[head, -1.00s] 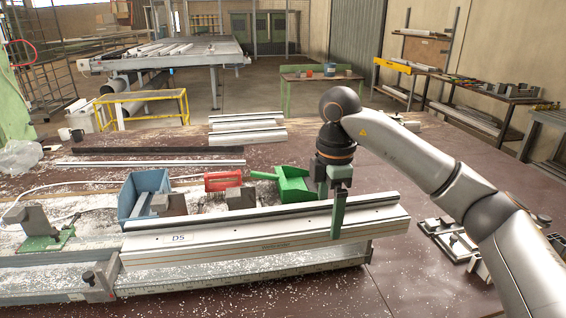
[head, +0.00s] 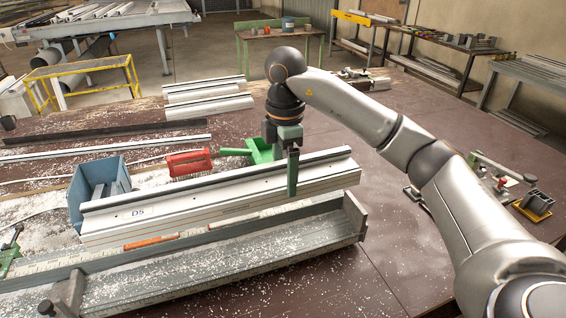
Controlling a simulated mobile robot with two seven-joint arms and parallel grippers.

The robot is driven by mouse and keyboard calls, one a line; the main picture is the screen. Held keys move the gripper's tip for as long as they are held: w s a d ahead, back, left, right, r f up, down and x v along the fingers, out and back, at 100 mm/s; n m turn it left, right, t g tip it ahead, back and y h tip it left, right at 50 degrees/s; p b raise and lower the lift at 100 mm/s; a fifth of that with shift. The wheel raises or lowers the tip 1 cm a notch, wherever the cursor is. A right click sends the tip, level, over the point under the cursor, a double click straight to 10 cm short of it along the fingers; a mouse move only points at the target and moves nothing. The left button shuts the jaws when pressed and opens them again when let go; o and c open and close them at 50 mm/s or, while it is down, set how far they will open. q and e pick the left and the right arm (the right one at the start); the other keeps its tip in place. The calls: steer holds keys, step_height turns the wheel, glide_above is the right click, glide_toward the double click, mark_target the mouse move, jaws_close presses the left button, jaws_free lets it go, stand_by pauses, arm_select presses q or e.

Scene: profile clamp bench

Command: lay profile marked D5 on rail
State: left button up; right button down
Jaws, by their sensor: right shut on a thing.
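The profile marked D5 (head: 225,203) is a long pale bar with a dark line along its top and its label near the left end. My right gripper (head: 292,178) is shut on it, right of its middle, with one green finger down its front face. The rail (head: 215,262) is a long grey channel in front of and below the profile, roughly parallel to it. Its trough shows bare, dusted with white chips. I cannot tell whether the profile touches the rail's back edge. My left gripper is out of view.
More profiles (head: 207,100) lie farther back. A dark clamp (head: 65,300) sits at the rail's front left. The bench right of the rail is clear up to my arm.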

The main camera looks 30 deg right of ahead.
steer(key=shift+f, duration=1.6)
steer(key=shift+w+f+b, duration=0.1)
steer(key=shift+f+b, duration=0.65)
steer(key=shift+f, duration=0.85)
steer(key=shift+f+b, duration=3.75)
steer(key=shift+f, duration=1.7)
steer(key=shift+c, duration=0.2)
jaws_free()
steer(key=shift+o, duration=0.2)
steer(key=shift+f, duration=0.15)
step_height(320, 180, up, 13)
steer(key=shift+f+p, duration=0.1)
steer(key=shift+p, duration=0.75)
